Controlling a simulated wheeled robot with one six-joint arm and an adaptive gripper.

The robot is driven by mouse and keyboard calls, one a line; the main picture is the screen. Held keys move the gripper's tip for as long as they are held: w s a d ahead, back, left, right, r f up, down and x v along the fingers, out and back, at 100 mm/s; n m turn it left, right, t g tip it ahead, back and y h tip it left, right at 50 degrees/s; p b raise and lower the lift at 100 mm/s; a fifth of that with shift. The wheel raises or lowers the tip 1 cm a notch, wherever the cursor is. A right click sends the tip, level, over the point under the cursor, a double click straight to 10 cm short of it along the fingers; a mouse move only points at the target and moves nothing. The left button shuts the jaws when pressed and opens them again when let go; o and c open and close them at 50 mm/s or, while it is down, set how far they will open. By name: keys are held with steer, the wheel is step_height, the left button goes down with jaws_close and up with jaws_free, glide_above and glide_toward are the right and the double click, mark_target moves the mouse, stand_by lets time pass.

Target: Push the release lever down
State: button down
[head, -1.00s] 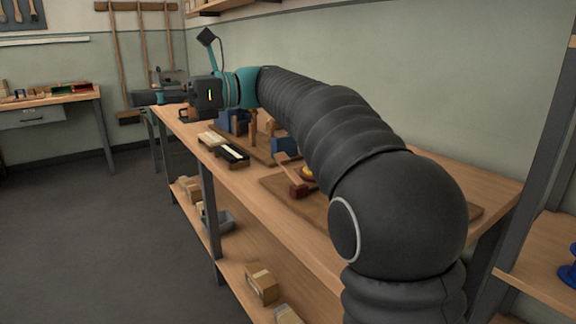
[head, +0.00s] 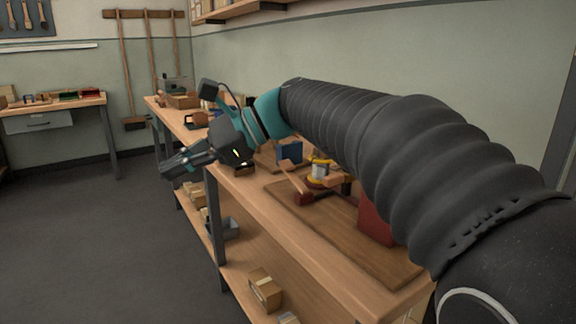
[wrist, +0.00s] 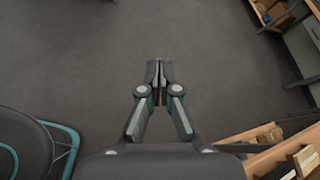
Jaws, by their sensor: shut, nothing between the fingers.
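A wooden lever with a dark red block at its end (head: 303,198) sticks out towards the bench's front edge in the head view. It belongs to a fixture on a brown board (head: 345,232), beside a yellow and white round part (head: 319,170). My gripper (head: 168,170) hangs off the front side of the bench, over the floor, to the left of the lever and clearly apart from it. In the wrist view my gripper (wrist: 158,72) has its fingertips together, with nothing held. The lever is not recognisable in the wrist view.
A red block (head: 376,224) stands on the board, partly behind my arm. A blue block (head: 289,151) stands farther back. The wooden bench (head: 262,208) has a lower shelf with cardboard boxes (head: 265,288). The floor (head: 100,240) to the left is clear.

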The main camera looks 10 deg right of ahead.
steer(key=s+d+f+n+t+h, duration=0.2)
steer(key=s+d+f+n+h, duration=0.4)
steer(key=d+f, duration=0.5)
steer(key=s+d+f+n+t+h, duration=0.3)
steer(key=s+d+f+n+h, duration=0.4)
steer(key=s+d+f, duration=0.4)
step_height(320, 180, down, 3)
steer(key=shift+s+d+r+t, duration=0.15)
steer(key=shift+s+d+t, duration=0.15)
steer(key=shift+d, duration=0.3)
